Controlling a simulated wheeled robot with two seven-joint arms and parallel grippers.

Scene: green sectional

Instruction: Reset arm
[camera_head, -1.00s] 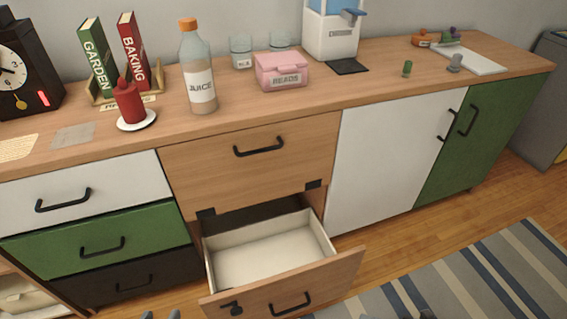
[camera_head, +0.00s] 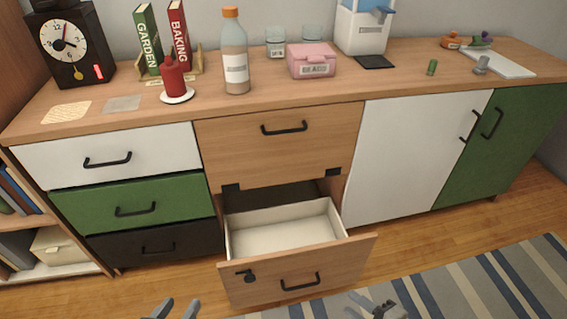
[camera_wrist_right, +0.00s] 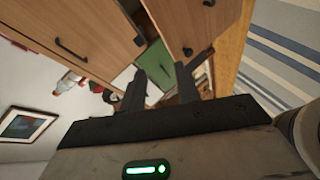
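My left gripper (camera_head: 174,309) shows at the bottom edge of the head view, its two grey fingertips apart and nothing between them. My right gripper (camera_head: 375,302) is at the bottom edge too, in front of and to the right of the pulled-out drawer. In the right wrist view its two dark fingers (camera_wrist_right: 164,82) are spread and empty. The rest of both arms is out of the head view.
An empty drawer (camera_head: 297,276) sticks out of the wooden cabinet between my grippers and the cabinet front. The counter holds a clock (camera_head: 65,42), books, a juice bottle (camera_head: 236,60) and a pink box (camera_head: 312,62). A striped rug (camera_head: 470,285) lies at lower right.

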